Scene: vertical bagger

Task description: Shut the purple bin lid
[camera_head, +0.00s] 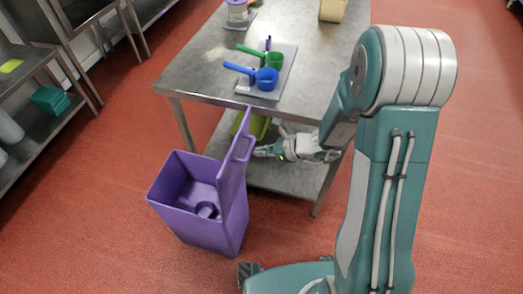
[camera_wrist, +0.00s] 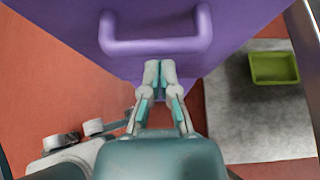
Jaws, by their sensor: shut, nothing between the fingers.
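The purple bin (camera_head: 185,222) stands on the red floor, its mouth open. Its purple lid (camera_head: 232,185) stands up along the bin's right side. A small dark purple item (camera_head: 207,210) lies inside the bin. In the wrist view the lid (camera_wrist: 230,30) fills the top, with its loop handle (camera_wrist: 155,46) just above my fingertips. My gripper (camera_wrist: 159,68) is shut and empty, pointing at the lid's outer face. In the head view my gripper (camera_head: 258,152) is right of the lid, close to it. I cannot tell whether it touches.
A steel table (camera_head: 215,60) stands behind, holding blue (camera_head: 266,80) and green scoops (camera_head: 274,60). Its lower shelf (camera_head: 295,180) is beside my forearm and bears a yellow-green tray (camera_wrist: 274,68). Steel racks stand at left. The floor left of the bin is clear.

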